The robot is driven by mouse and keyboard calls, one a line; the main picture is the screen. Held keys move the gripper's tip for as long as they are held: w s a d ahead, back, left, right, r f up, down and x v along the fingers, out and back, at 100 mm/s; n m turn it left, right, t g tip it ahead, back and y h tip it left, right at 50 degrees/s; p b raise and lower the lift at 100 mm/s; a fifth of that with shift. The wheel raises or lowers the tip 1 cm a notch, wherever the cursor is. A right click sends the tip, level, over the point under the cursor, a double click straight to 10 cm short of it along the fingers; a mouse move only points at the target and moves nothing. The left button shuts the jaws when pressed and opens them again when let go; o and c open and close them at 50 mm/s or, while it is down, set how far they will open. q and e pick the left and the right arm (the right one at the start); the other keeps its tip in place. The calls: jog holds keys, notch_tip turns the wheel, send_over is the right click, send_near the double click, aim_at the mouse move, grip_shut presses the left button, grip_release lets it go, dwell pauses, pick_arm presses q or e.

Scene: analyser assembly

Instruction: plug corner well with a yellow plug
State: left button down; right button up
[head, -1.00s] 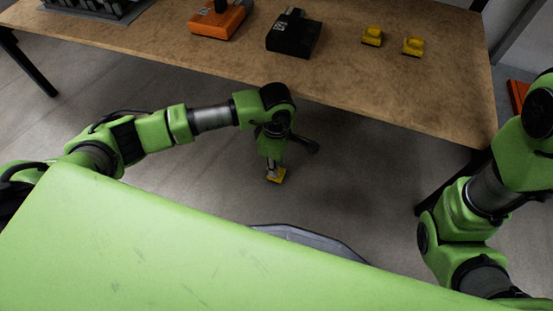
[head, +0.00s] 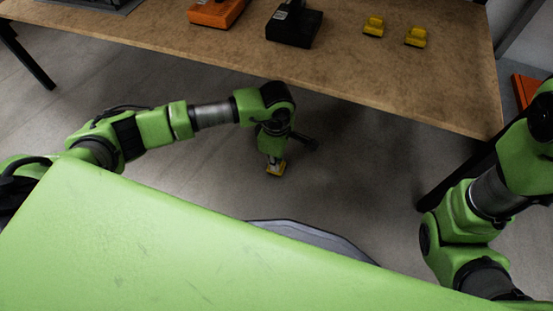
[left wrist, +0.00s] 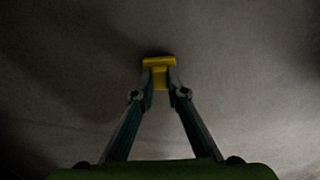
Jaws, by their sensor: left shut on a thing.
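My left gripper (head: 274,160) is shut on a yellow plug (head: 276,169) and holds it above the floor, in front of the table's near edge. In the left wrist view the yellow plug (left wrist: 159,63) sits between the two fingertips of the left gripper (left wrist: 160,80). Two more yellow plugs stand on the table at the right, one (head: 373,27) to the left of the other (head: 416,37). A dark tray (head: 110,6) at the top left is mostly cut off, and no corner well can be made out. My right gripper is out of view.
The brown wooden table (head: 390,80) spans the top of the head view. An orange block (head: 215,12) and a black block (head: 294,27) stand on it. An orange-red object (head: 524,90) shows at the right edge. The table's front part is clear.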

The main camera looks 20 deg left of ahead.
pick_arm(q)
jog(key=shift+s+r+p, duration=0.2)
jog(key=shift+r+p, duration=0.35)
jog(key=shift+p, duration=0.15)
notch_tip(320, 180, up, 9)
jog(key=p, duration=0.7)
jog(key=shift+f, duration=0.2)
dwell(0.3)
